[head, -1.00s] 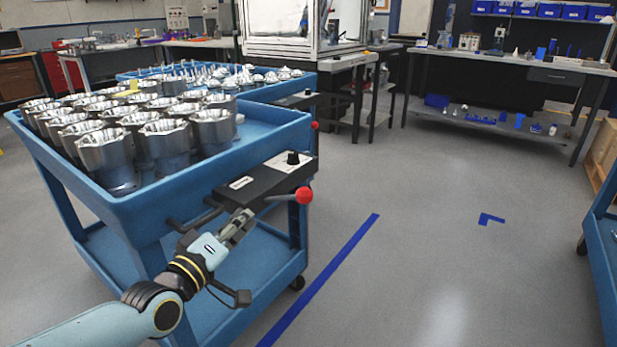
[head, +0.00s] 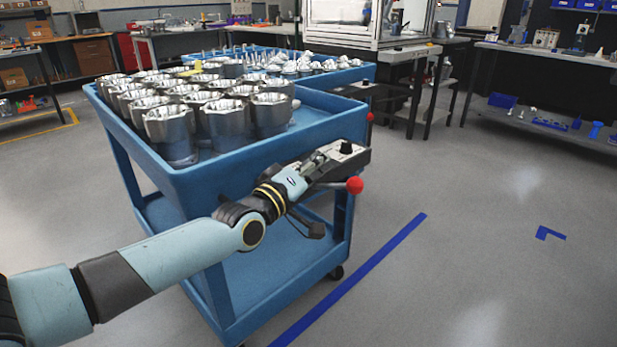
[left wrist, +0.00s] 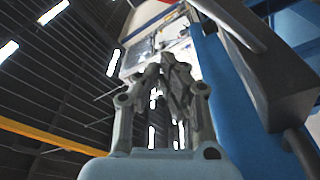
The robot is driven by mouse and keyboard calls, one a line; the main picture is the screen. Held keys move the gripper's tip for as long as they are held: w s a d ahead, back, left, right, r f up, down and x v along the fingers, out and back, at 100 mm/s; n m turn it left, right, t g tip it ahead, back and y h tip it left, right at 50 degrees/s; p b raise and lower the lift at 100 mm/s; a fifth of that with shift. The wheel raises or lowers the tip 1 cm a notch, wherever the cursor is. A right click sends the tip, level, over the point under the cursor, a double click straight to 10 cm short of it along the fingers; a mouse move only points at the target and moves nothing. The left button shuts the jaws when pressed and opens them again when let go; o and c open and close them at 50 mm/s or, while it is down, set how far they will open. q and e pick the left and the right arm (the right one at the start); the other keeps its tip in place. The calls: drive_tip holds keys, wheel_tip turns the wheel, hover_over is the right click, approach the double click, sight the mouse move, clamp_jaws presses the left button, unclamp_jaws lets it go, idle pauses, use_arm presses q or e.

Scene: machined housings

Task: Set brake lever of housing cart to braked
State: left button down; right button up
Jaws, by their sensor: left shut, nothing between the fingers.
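The blue housing cart (head: 213,180) stands left of centre in the head view, loaded with metal housings (head: 168,130). The brake lever's red ball (head: 354,185) sticks out to the right below the box; the rod is partly visible. My left gripper (head: 326,157) is shut and empty, in front of the box, up and left of the red ball. I cannot tell if it touches anything. In the left wrist view its closed fingers (left wrist: 166,68) point up, with a red bit of the ball (left wrist: 166,2) beyond. My right gripper is out of view.
A second blue cart (head: 345,75) with small parts stands behind. Workbenches (head: 545,50) line the back. The floor right of the cart is open, with a blue tape line (head: 350,280). In the left wrist view the dark box (left wrist: 265,65) is close at the right.

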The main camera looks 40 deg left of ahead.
sight(334, 185)
use_arm(q)
drive_tip(key=shift+w+d+f+b, duration=0.35)
drive_tip(key=shift+w+d+f, duration=0.2)
drive_tip(key=shift+w+d, duration=0.15)
drive_tip(key=shift+w+d+f+b, duration=0.3)
drive_tip(key=shift+w+d+f, duration=0.25)
drive_tip(key=shift+d, duration=0.2)
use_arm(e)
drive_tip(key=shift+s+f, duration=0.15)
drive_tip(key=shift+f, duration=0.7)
use_arm(q)
drive_tip(key=shift+r, duration=0.1)
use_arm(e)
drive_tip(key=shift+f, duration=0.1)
